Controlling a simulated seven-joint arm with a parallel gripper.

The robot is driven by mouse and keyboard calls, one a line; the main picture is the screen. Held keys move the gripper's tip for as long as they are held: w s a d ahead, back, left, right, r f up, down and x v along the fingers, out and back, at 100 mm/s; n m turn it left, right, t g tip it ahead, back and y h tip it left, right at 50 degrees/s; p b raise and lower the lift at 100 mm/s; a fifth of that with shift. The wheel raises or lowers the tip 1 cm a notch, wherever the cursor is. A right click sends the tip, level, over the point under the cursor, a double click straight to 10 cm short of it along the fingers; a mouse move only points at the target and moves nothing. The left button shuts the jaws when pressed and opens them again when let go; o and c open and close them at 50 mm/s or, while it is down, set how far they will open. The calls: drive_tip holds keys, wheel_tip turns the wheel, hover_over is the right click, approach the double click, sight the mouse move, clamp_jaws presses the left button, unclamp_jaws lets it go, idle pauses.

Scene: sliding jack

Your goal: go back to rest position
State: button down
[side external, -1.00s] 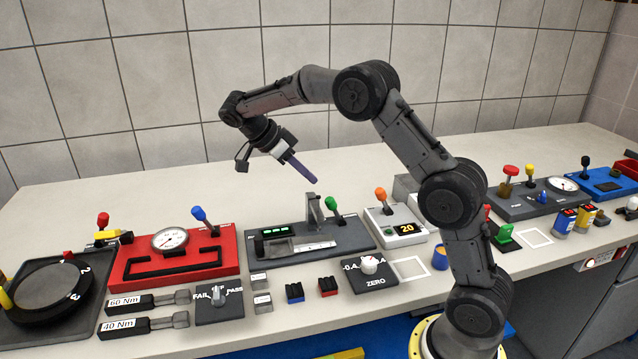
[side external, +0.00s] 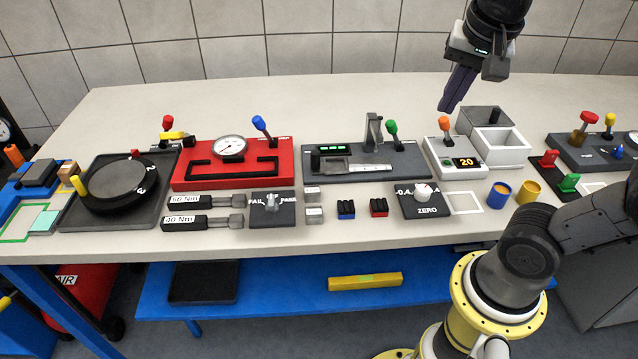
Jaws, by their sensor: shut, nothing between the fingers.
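My gripper (side external: 457,90) is at the upper right, in the air above the back of the bench, with its dark purple fingers pointing down. The fingers are closed together and hold nothing. The gripper appears clear of both. Part of my arm is cut off by the frame's top and right edges.
A red station (side external: 235,175) with a gauge and a dark turntable (side external: 118,185) stand to the left. Grey and white open boxes (side external: 495,140) are close below the gripper. Small blocks and a ZERO dial (side external: 423,195) lie in front. The bench's back strip is clear.

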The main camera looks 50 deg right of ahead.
drive_tip(key=s+a+f+n+t+y, duration=0.1)
drive_tip(key=s+a+f+n, duration=0.1)
drive_tip(key=n, duration=0.4)
drive_tip(key=s+a+f+n+t+y, duration=0.1)
drive_tip(key=a+f+n, duration=0.1)
drive_tip(key=f+n, duration=0.3)
drive_tip(key=shift+s+a+n+t, duration=0.3)
drive_tip(key=shift+s+a+n, duration=0.05)
drive_tip(key=shift+n, duration=0.75)
idle(0.5)
